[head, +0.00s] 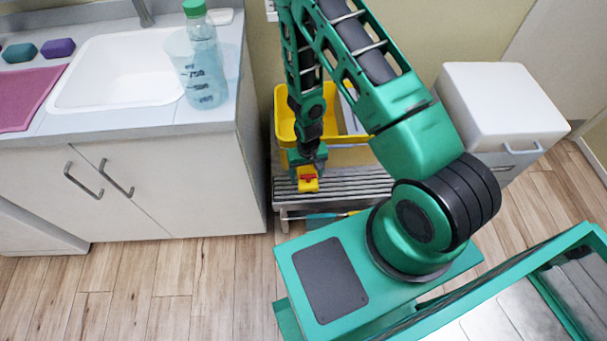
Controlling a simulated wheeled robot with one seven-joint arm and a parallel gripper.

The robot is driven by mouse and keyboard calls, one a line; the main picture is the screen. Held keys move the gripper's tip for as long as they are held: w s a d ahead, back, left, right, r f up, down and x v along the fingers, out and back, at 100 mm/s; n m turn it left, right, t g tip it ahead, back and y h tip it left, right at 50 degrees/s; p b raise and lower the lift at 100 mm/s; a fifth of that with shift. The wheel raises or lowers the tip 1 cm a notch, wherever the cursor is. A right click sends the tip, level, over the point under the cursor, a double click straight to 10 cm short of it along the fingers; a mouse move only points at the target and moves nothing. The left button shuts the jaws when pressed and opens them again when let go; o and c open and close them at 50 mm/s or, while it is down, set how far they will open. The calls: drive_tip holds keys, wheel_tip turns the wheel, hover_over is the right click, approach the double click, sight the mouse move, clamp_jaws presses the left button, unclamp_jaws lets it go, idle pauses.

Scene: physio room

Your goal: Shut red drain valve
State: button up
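The red drain valve (307,177) is a small red piece on a yellow block (308,186). It shows in the head view just below the end of my arm, in front of a yellow bucket (288,118). My gripper (305,162) points down right at the valve's back edge. Its fingers are small and partly hidden by my wrist, so I cannot tell whether they touch the valve or how far apart they are.
A slatted grey bench (345,187) stands under the bucket. A counter with a white sink (118,70) and a clear bottle with green cap (203,65) is at left. A white lidded bin (500,105) stands at right. Wooden floor (150,285) is clear in front.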

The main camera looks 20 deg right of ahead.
drive_tip(key=shift+s, duration=0.1)
wheel_tip(320, 180, up, 11)
drive_tip(key=shift+f, duration=0.15)
idle(0.4)
idle(0.4)
